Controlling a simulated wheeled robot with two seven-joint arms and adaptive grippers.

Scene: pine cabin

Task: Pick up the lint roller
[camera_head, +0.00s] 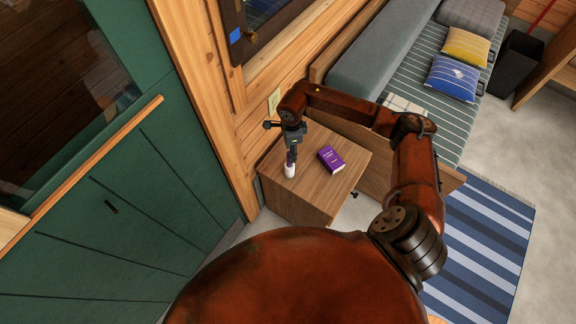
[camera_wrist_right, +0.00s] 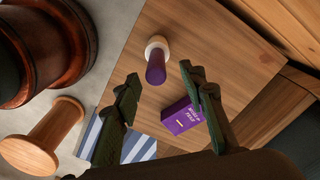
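The lint roller (camera_head: 289,171) stands upright on the wooden nightstand (camera_head: 316,194), white roll down and purple handle up. In the right wrist view the lint roller (camera_wrist_right: 156,68) shows beyond and between my fingers, purple end towards the camera. My right gripper (camera_head: 291,151) points down just above the handle. In the wrist view the right gripper (camera_wrist_right: 160,75) is open, a dark finger on each side with nothing clasped. The head view does not show clearly whether the fingers reach beside the handle. My left gripper is in neither view.
A purple book (camera_head: 331,159) lies on the nightstand to the right of the roller. The plank wall (camera_head: 236,135) is close on the left. A bench with cushions (camera_head: 453,79) stands behind, and a striped rug (camera_head: 485,240) lies on the floor.

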